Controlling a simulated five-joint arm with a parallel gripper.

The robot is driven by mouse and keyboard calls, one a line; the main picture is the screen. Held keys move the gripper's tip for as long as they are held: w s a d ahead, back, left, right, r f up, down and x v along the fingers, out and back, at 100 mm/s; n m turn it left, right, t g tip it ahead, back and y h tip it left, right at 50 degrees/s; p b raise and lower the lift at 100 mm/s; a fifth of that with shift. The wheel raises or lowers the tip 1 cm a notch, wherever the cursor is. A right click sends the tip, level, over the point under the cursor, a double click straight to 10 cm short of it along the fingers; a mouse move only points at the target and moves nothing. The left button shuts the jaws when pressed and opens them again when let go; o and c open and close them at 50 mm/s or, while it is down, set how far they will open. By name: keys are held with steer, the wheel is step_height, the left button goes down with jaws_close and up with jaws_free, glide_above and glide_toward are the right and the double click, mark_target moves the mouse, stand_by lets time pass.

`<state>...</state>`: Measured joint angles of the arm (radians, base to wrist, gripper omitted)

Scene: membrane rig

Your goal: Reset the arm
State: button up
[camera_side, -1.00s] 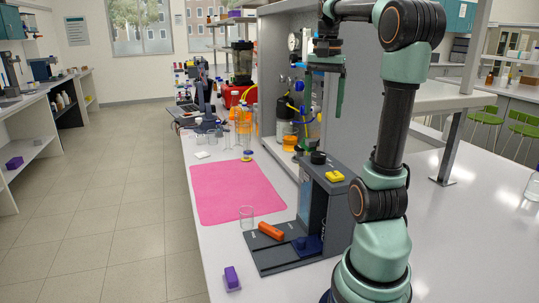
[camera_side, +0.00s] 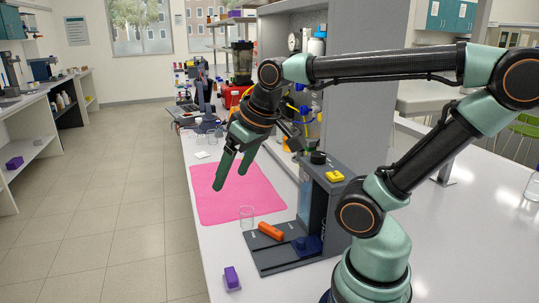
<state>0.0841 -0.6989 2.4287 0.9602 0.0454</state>
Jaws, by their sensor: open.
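My gripper (camera_side: 231,181) has two green fingers that point down and to the left. The fingers are apart with nothing between them. In the side view it hangs over the pink mat (camera_side: 215,203), above and behind the small glass beaker (camera_side: 246,217). The membrane rig (camera_side: 331,205) is a dark grey stand with a flat base, to the right of the mat. An orange cylinder (camera_side: 270,231) and a dark blue block (camera_side: 307,245) are on its base. A yellow piece (camera_side: 334,176) and a black knob (camera_side: 318,157) are on its top.
A purple block (camera_side: 232,278) is at the bench's front left edge. A shelf unit with glassware and tubing stands behind the rig. A red container (camera_side: 230,98) is at the back. The bench at right is mostly clear.

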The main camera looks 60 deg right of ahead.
steer(key=shift+s+a+f+n, duration=0.1)
steer(key=shift+a+f+n, duration=0.25)
steer(key=shift+a, duration=0.3)
steer(key=shift+s+a+f+n, duration=0.1)
steer(key=shift+a+f+n, duration=0.1)
steer(key=shift+a+n, duration=0.3)
